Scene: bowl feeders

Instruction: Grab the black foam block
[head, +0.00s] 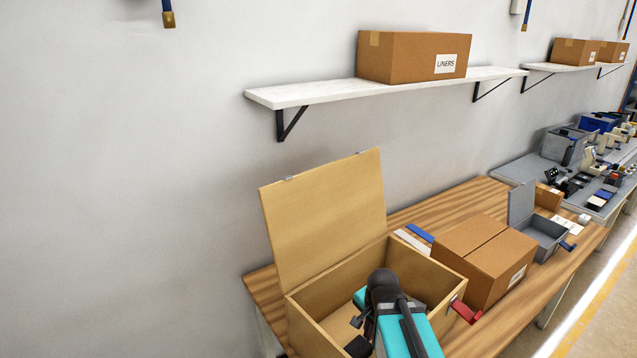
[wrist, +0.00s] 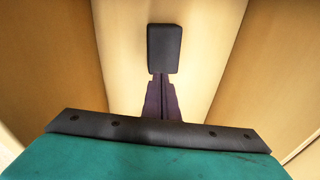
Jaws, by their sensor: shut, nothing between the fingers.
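The black foam block (wrist: 164,48) lies on the floor of an open wooden box. A dark block in the box's near part in the head view (head: 358,347) appears to be it, partly hidden by my arm. My gripper (wrist: 161,78) points down into the box, its fingers together with nothing between them. In the wrist view the fingertips are just below the block's lower edge; I cannot tell whether they touch it. In the head view my teal wrist hides much of the box interior.
The wooden box (head: 308,328) has its lid (head: 325,215) raised, and its walls stand close around my gripper. A red handle (head: 465,311) is at its right. A cardboard box (head: 485,257) and an open grey box (head: 540,240) stand farther along the bench.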

